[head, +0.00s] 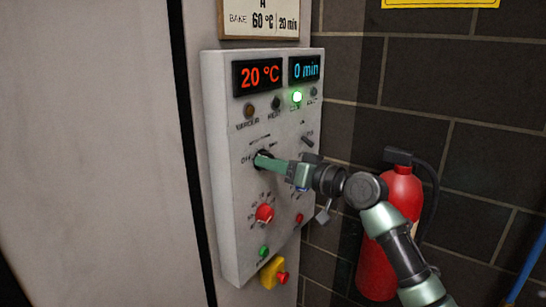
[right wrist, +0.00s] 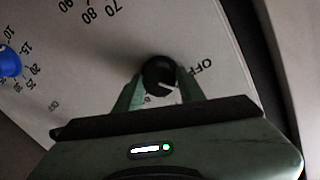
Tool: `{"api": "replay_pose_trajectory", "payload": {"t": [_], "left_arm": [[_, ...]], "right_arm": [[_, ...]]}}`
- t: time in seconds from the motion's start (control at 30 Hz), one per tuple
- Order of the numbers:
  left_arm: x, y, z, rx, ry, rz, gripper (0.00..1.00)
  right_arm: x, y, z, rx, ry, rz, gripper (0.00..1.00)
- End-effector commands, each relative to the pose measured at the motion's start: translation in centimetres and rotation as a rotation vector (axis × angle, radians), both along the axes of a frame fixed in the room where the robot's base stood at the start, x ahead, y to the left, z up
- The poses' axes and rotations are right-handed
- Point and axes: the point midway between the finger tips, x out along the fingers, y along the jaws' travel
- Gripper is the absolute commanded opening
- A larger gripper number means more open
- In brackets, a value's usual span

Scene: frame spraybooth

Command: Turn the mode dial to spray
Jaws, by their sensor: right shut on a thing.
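The white control panel (head: 230,200) is mounted on a pale wall. My right gripper (head: 263,161) is at the black dial (head: 264,153) on the panel's left side, with the word OFF beside it. In the right wrist view the dial (right wrist: 159,72) sits between the two fingertips, and the gripper (right wrist: 160,82) is shut on it. A white pointer line on the dial is partly visible, and OFF is printed to its upper right. In the head view the fingers hide most of the dial. My left gripper is not in view.
A red display (head: 259,75) reads 20 °C and a blue display (head: 304,68) reads 0 min. One lamp (head: 297,97) glows green. A red knob (head: 264,213) and a yellow-based red button (head: 272,272) are below. A red fire extinguisher (head: 403,190) stands behind my right arm.

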Motion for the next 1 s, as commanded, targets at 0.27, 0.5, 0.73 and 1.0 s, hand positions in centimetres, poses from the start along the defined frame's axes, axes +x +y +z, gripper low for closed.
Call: {"api": "replay_pose_trajectory", "payload": {"t": [0.27,0.5,0.73,1.0], "left_arm": [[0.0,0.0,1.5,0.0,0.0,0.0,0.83],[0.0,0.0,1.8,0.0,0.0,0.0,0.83],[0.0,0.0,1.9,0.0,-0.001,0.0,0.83],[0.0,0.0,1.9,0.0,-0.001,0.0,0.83]], "right_arm": [[0.0,0.0,0.2,0.09,0.124,-0.001,0.0],[0.0,0.0,0.1,0.125,0.171,-0.001,0.0],[0.0,0.0,0.1,0.131,0.178,-0.001,0.0],[0.0,0.0,0.1,0.131,0.178,-0.001,0.53]]}}
